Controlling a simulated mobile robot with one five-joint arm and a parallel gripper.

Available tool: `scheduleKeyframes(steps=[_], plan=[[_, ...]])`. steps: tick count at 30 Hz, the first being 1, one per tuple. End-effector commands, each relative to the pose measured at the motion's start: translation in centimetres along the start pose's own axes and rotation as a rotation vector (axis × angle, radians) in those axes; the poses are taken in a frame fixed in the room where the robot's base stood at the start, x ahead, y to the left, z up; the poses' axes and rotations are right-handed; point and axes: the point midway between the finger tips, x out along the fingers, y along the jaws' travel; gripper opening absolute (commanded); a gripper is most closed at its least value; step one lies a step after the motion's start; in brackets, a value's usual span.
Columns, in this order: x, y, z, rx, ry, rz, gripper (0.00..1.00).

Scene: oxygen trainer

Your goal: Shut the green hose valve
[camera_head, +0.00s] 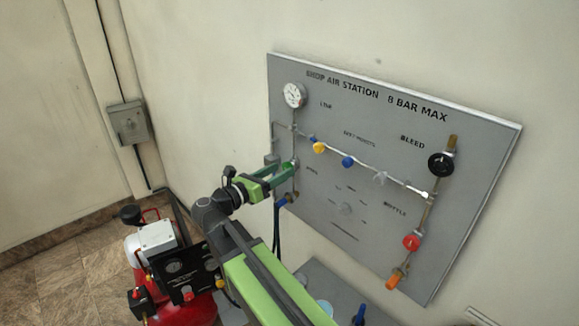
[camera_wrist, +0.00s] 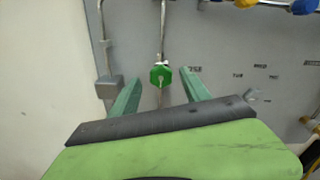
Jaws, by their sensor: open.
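The green hose valve (camera_wrist: 160,76) is a green knob on a vertical pipe at the left of the grey panel. In the wrist view it shows between and just beyond the tips of my open gripper (camera_wrist: 158,82). I cannot tell whether the fingers touch it. In the head view my gripper (camera_head: 284,171) reaches to the panel's left side, at the pipe below the gauge. There the fingers largely hide the green knob.
The grey panel (camera_head: 375,110) also carries a gauge (camera_head: 294,95), a yellow knob (camera_head: 319,147), blue knob (camera_head: 347,161), black bleed knob (camera_head: 440,164) and red knob (camera_head: 411,242). A grey box (camera_wrist: 109,87) sits left of the valve. A red compressor (camera_head: 180,307) stands on the floor.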

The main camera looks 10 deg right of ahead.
Motion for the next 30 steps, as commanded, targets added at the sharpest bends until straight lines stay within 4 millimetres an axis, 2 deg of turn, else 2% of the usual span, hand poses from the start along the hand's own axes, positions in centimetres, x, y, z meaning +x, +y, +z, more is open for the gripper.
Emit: scheduleKeyframes(steps=[3,6,10,17,20,30], plan=[[2.3,0.0,0.0,0.0,0.001,-0.002,0.55],[3.6,0.0,0.0,0.0,0.0,0.0,0.55],[4.3,0.0,0.0,0.0,0.0,0.001,0.55],[4.3,0.0,0.0,0.0,0.0,0.001,0.55],[4.3,0.1,0.0,0.0,0.0,0.002,0.45],[4.3,0.1,0.0,0.001,0.0,0.003,0.0]])
